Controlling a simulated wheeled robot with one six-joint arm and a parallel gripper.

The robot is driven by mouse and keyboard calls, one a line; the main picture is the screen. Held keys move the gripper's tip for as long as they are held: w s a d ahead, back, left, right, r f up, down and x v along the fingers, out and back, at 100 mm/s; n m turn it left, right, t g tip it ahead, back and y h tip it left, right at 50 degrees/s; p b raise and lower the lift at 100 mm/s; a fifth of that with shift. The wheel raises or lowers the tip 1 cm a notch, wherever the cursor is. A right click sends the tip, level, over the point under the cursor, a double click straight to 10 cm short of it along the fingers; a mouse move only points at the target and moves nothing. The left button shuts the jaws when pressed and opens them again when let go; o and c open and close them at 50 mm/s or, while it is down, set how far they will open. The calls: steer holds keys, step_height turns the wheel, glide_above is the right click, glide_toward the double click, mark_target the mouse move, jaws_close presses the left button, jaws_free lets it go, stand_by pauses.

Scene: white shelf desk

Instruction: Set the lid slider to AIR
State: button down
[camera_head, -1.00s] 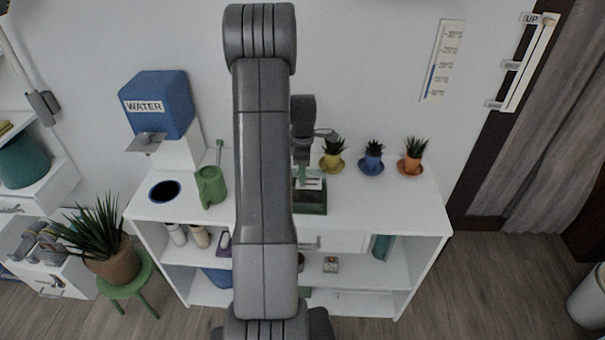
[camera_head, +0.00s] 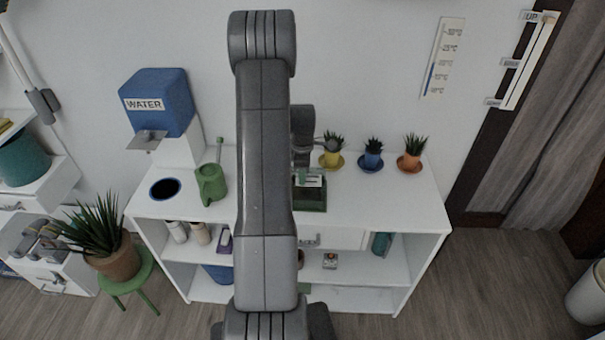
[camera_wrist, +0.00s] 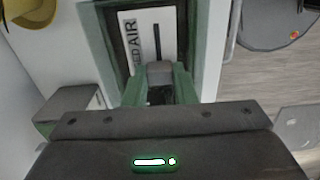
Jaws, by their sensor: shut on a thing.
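The green box (camera_head: 312,203) stands on the white desk, right of my arm in the head view. In the wrist view its green frame (camera_wrist: 97,40) surrounds a lid plate (camera_wrist: 170,22) marked AIR, with letters ending in ED nearer to me. A dark slot runs beside the words. The grey slider (camera_wrist: 160,72) appears at the near end of the slot, by the ED letters and away from AIR. In the head view my arm hides part of the box.
Yellow (camera_head: 331,159), blue (camera_head: 371,160) and orange (camera_head: 411,162) plant pots stand right of the box. A green watering can (camera_head: 210,186) and a blue water dispenser (camera_head: 158,102) are at the left. The desk's right front is clear.

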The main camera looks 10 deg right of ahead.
mark_target(316, 182)
steer(key=d, duration=0.2)
steer(key=s+d+b, duration=0.1)
steer(key=d, duration=0.1)
steer(key=shift+s+d, duration=0.15)
steer(key=c, duration=1.2)
jaws_free()
steer(key=shift+o, duration=0.2)
steer(key=shift+r, duration=0.15)
step_height(316, 182, up, 14)
steer(key=b, duration=0.2)
steer(key=shift+f, duration=0.2)
steer(key=shift+f, duration=0.1)
